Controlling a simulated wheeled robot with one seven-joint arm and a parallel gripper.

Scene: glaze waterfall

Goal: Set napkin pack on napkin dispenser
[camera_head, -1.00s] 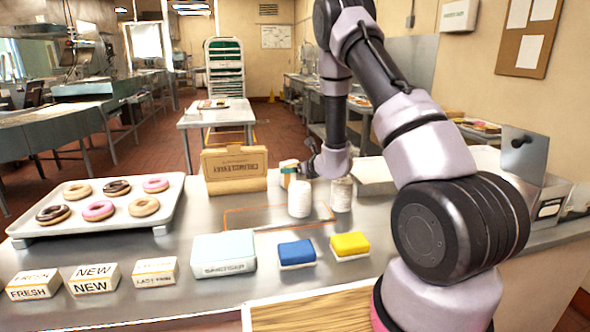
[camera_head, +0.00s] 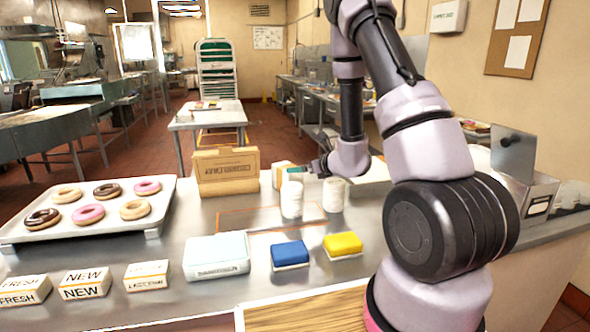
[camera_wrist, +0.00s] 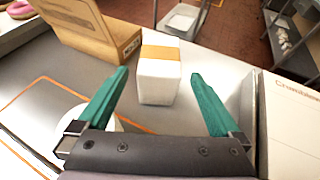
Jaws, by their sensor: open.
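A white block with a tan band, which looks like the napkin pack (camera_wrist: 158,85), stands upright on the counter in the wrist view. In the head view the pack (camera_head: 281,172) is partly hidden behind a white jar. My gripper (camera_wrist: 160,73) is open, with its teal fingers on either side of the pack in the picture and visible gaps on both sides. Its depth relative to the pack is hard to tell. In the head view my gripper (camera_head: 318,168) is small, just right of the pack. A grey metal box with a knobbed plate, probably the napkin dispenser (camera_head: 522,187), stands at the right.
Two white jars (camera_head: 292,198) stand just in front of the pack. A brown box (camera_head: 227,172) is to its left, and a pale box (camera_wrist: 290,125) is right of my gripper. A donut tray (camera_head: 155,213), sponges (camera_head: 290,254) and label blocks (camera_head: 86,284) occupy the counter.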

